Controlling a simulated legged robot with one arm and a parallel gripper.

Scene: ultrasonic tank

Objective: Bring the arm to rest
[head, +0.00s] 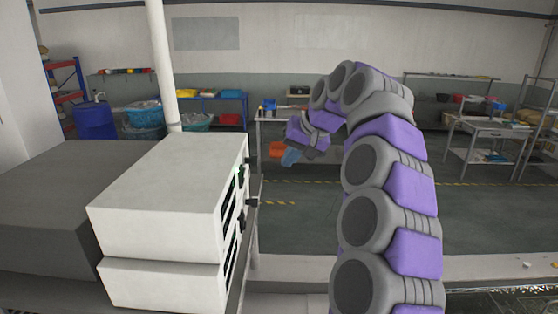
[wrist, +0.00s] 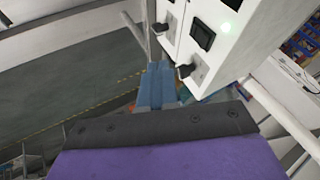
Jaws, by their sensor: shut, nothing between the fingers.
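My arm reaches up in the head view and bends over to the left, with my gripper (head: 289,157) hanging at its end. The gripper is to the right of a white cabinet (head: 165,200) and apart from it in that view. In the wrist view, the blue fingers of my gripper (wrist: 157,84) lie together with nothing held. The cabinet face (wrist: 215,40), with black switches and a lit green light, is just beyond and to the right of the fingers.
A grey box (head: 45,195) stands left of the cabinet. Behind are a blue barrel (head: 95,121), a blue shelf table (head: 215,98) and a metal table (head: 490,135) at the right. The floor between them is open, with yellow dashed lines.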

